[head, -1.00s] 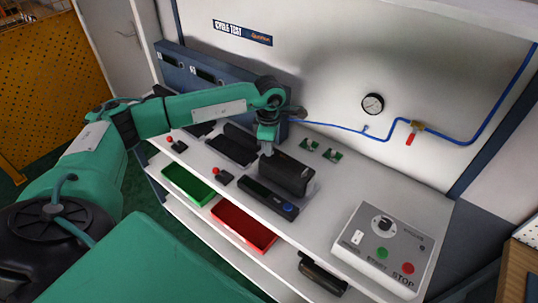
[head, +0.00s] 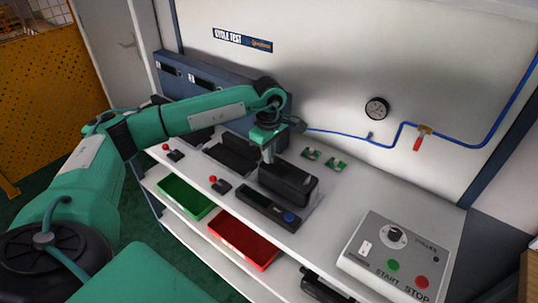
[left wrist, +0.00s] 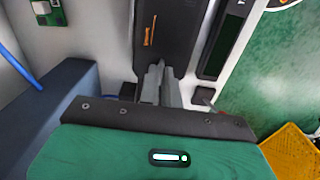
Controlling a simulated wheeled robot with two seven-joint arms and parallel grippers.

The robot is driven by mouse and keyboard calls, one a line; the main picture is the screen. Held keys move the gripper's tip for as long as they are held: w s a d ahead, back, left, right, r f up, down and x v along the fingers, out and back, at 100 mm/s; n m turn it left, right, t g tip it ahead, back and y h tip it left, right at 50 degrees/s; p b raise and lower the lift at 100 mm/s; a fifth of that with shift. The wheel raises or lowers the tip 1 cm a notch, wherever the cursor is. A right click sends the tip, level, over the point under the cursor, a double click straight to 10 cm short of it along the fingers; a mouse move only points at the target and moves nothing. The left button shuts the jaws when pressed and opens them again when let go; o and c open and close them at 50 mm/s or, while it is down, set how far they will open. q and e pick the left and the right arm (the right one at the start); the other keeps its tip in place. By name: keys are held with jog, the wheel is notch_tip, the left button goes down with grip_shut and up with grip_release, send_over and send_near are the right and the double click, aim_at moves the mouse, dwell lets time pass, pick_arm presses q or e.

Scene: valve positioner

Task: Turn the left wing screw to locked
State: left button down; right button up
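The black positioner box (head: 290,182) sits on the white bench in the head view. Its dark top with a thin orange line fills the upper middle of the left wrist view (left wrist: 165,35). My left gripper (head: 268,158) points down at the box's back left end. In the left wrist view its two grey fingers (left wrist: 160,68) are close together, with their tips at the near end of the box. I cannot make out a wing screw; one at the fingertips would be hidden by the fingers. My right gripper is out of view.
Two small green parts (head: 323,159) lie behind the box. A black panel with a blue button (head: 289,217) is in front. Red-knobbed levers (head: 220,185) stand left. Green (head: 185,197) and red (head: 243,243) bins sit below. A control box (head: 400,255) stands right.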

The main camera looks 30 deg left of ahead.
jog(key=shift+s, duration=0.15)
pick_arm(q)
jog(key=c, duration=1.6)
grip_release()
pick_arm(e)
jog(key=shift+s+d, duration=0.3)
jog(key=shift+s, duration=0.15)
pick_arm(q)
jog(key=shift+r, duration=0.1)
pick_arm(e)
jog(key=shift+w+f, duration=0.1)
